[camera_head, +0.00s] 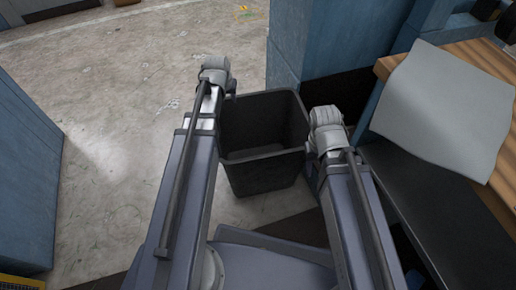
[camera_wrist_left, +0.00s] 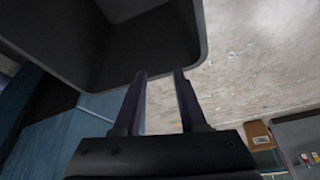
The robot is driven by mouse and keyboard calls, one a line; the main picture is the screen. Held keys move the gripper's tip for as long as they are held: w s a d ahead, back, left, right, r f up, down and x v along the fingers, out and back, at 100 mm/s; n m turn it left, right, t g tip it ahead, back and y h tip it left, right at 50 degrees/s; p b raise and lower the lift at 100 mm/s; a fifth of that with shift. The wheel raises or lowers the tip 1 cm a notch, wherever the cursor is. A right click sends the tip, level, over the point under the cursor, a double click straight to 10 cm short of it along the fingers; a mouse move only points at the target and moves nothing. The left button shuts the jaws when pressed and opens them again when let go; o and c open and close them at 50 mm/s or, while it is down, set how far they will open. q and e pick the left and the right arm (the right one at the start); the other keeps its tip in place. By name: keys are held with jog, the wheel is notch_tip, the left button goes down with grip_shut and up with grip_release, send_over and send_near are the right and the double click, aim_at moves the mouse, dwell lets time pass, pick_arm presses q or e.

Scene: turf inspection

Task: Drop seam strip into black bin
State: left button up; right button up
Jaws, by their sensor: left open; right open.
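The black bin (camera_head: 265,176) stands on the floor between my two arms in the head view. Its rim and dark inner wall also show at the top of the left wrist view (camera_wrist_left: 203,30). My left gripper (camera_wrist_left: 160,77) is open, with nothing between its fingers, and its tips overlap the bin's edge in that view. In the head view my left arm's end (camera_head: 215,72) is at the bin's back left. My right arm's end (camera_head: 325,118) is at the bin's right; its fingers are hidden. I cannot make out a seam strip in either view.
A wooden bench (camera_head: 440,55) at the right carries a pale grey sheet (camera_head: 440,105) that hangs over its edge. A blue pillar (camera_head: 288,50) stands behind the bin, and a blue panel (camera_head: 25,180) is at the left. The concrete floor (camera_head: 120,90) between them is clear.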

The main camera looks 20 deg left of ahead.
pick_arm(q)
jog(key=p+v, duration=0.3)
jog(key=v, duration=0.1)
jog(key=shift+s+r, duration=0.1)
jog(key=shift+r, duration=0.25)
jog(key=s+d+f+m+g, duration=0.2)
jog(key=s+d+m+g, duration=0.35)
jog(key=s+d, duration=1.45)
notch_tip(320, 180, up, 30)
jog(key=w+d+p, duration=0.1)
jog(key=d+p, duration=0.1)
jog(key=p, duration=2.7)
jog(key=shift+w+d+f+t, duration=0.2)
jog(key=shift+w+f+t, duration=0.05)
jog(key=shift+t, duration=0.2)
